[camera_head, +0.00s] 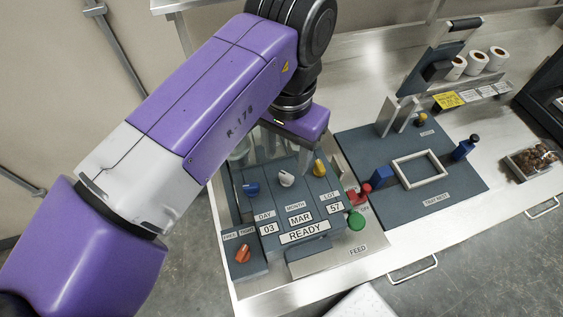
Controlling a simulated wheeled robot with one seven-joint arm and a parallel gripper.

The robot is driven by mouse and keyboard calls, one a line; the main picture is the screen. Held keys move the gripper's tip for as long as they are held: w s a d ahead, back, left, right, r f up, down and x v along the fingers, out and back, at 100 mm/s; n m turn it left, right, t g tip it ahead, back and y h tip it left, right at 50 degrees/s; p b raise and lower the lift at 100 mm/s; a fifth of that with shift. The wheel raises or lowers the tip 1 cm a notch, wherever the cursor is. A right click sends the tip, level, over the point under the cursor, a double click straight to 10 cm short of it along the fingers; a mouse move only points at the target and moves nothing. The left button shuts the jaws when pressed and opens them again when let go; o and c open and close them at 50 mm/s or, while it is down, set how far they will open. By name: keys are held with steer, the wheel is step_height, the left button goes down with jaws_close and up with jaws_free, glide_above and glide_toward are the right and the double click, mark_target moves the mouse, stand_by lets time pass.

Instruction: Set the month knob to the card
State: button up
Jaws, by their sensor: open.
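The month knob (287,179) is the white knob in the middle of the dark sloped panel (322,212), above the MONTH label. The window below it reads MAR. A yellow card (447,99) stands at the back of the bench to the right; its writing is too small to read. My gripper (272,148) hangs behind and above the panel, under its purple hand. It is apart from the month knob, and its fingers are partly hidden. It holds nothing that I can see.
A blue knob (251,189) and a yellow knob (319,167) flank the month knob closely. An orange knob (243,253) is at front left. Red (363,189) and green (356,221) buttons stand at the panel's right. A tray nest frame (419,169) lies further right.

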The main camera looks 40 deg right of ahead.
mark_target(286, 175)
steer(key=shift+f, duration=3.2)
jaws_close()
